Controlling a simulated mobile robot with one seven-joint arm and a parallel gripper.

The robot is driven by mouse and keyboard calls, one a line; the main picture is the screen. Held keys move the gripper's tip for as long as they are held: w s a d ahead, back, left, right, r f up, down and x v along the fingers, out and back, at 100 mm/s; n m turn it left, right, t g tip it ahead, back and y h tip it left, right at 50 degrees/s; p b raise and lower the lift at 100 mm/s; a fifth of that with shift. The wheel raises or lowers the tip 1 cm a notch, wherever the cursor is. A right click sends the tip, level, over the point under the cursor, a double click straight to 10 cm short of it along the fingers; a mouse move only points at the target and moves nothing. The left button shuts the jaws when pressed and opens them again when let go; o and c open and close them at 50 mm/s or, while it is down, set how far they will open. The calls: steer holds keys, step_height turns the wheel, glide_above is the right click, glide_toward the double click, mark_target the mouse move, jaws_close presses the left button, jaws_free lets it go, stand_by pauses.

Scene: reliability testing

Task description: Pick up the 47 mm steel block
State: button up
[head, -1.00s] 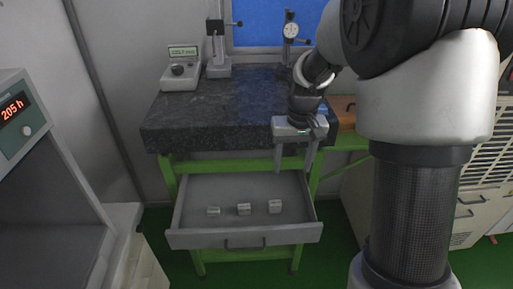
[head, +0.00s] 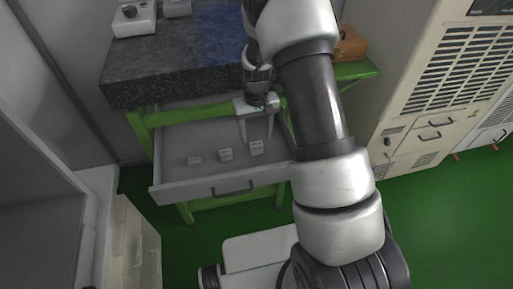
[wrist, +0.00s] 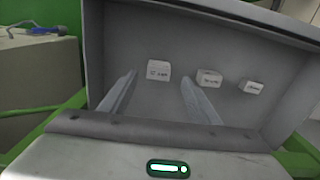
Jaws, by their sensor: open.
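Three small light-grey blocks stand in a row in the open drawer: left block (head: 195,161), middle block (head: 226,154) and right block (head: 257,147). Their markings are too small to read surely, so I cannot tell which is the 47 mm one. My gripper (head: 255,139) is open and empty, its fingers pointing down above and just behind the right block. In the wrist view my two fingers (wrist: 159,82) are spread, and one block (wrist: 158,70) shows in the gap beyond them. The other two blocks (wrist: 209,78) (wrist: 252,87) lie to the right of the fingers.
The grey drawer (head: 180,190) has raised walls and a front handle, under a dark granite plate (head: 165,80) on a green frame. A wooden box (head: 350,43) stands to the right. Beige cabinets (head: 435,100) are at right. Drawer floor around the blocks is bare.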

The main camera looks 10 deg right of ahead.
mark_target(256, 143)
steer(key=shift+w+d+f, duration=0.1)
steer(key=shift+w+f, duration=0.05)
steer(key=shift+f, duration=2.95)
steer(key=shift+c, duration=0.2)
jaws_close()
